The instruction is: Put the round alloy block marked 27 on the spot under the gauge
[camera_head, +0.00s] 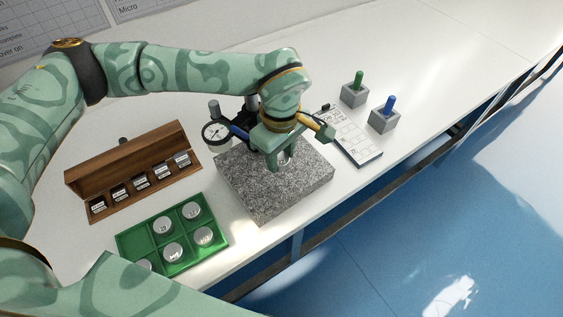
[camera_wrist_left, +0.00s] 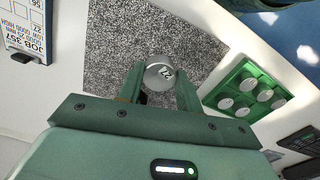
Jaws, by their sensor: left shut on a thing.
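My left gripper (camera_head: 283,160) is over the speckled granite plate (camera_head: 255,203) of the gauge stand. It is shut on a round silvery alloy block (camera_wrist_left: 159,75), whose top reads 27, turned around, in the left wrist view. The block sits between the two fingers (camera_wrist_left: 160,86), with the granite (camera_wrist_left: 115,50) behind it. I cannot tell whether it touches the plate. The dial gauge (camera_head: 216,133) stands at the plate's back left, partly behind my wrist. The spot under the gauge is hidden. My right gripper is not in view.
A green tray (camera_head: 126,241) with several round blocks lies in front left. A wooden case (camera_head: 120,164) of small labelled blocks stands behind it.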

